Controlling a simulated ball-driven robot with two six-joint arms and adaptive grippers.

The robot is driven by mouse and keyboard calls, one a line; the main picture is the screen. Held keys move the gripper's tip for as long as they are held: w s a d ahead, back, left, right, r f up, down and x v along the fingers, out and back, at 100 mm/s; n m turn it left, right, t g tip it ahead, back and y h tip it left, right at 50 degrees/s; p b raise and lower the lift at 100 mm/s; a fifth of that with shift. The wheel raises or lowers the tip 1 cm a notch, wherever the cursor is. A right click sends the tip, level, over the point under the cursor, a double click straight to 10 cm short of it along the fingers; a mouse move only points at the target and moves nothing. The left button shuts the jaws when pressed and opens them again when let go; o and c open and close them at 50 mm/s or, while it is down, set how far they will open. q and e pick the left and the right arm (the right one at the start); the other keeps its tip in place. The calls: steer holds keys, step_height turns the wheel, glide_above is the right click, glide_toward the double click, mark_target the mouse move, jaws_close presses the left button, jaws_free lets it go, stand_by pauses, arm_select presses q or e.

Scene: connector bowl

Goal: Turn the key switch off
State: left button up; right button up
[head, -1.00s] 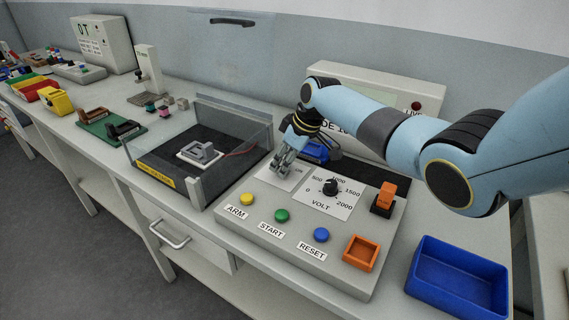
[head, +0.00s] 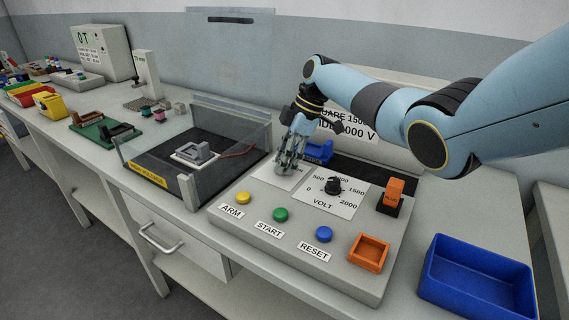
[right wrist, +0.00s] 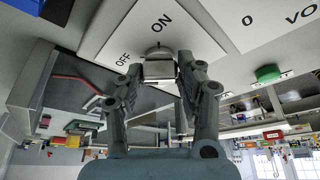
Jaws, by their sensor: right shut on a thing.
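My right gripper (head: 287,165) is over the white key-switch plate (head: 265,180) at the back left of the grey control panel (head: 225,215), fingers pointing down. In the right wrist view the plate (right wrist: 190,40) carries the words OFF and ON. The small metal key (right wrist: 160,70) of the key switch is between the fingertips of my right gripper (right wrist: 161,76), which are shut on it. The round lock body (right wrist: 158,50) shows just behind the key. The fingers hide the key in the head view, and I cannot tell which word it points at. My left gripper is not in view.
The VOLT dial (head: 333,186), an orange plug (head: 394,193), the yellow ARM button (head: 243,198), green START button (head: 280,214) and blue RESET button (head: 323,234) surround the plate. A clear-walled test box (head: 160,180) stands left. A blue tray (head: 475,285) lies right.

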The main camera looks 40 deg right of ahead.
stand_by(0.5)
steer(key=o, duration=1.2)
steer(key=shift+c, duration=0.2)
steer(key=v, duration=1.2)
steer(key=shift+w, duration=0.1)
